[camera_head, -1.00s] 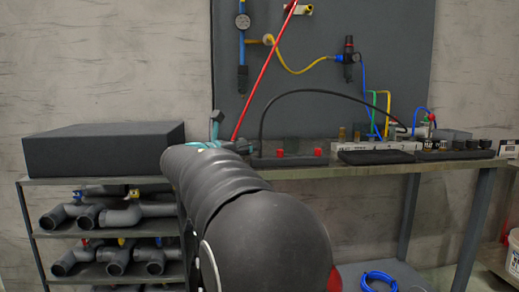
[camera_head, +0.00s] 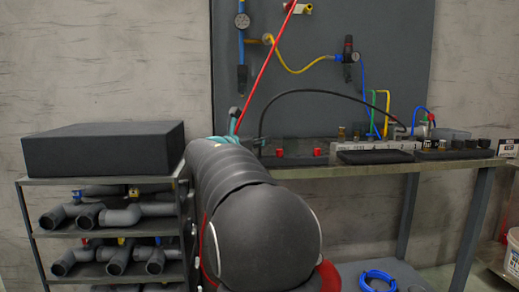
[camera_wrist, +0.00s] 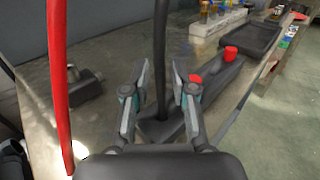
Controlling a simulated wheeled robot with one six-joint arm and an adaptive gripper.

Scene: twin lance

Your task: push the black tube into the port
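The black tube (camera_head: 310,92) arches over the bench in the head view, from behind my arm at the left to the fittings at the right. In the wrist view the black tube (camera_wrist: 160,50) runs upright between the fingers of my gripper (camera_wrist: 160,88), down to a dark base. The fingers are apart, with a visible gap on each side of the tube. In the head view my arm hides most of the gripper. A white block with labels (camera_head: 350,145) stands on the bench; it also shows in the wrist view (camera_wrist: 217,22). I cannot tell which opening is the port.
A red tube (camera_wrist: 57,80) slants close by on the left. Red caps (camera_wrist: 230,53) sit on a dark strip to the right. A black tray (camera_wrist: 250,42) lies farther right. A dark fitting (camera_wrist: 82,82) stands on the bench (camera_head: 385,169) at the left.

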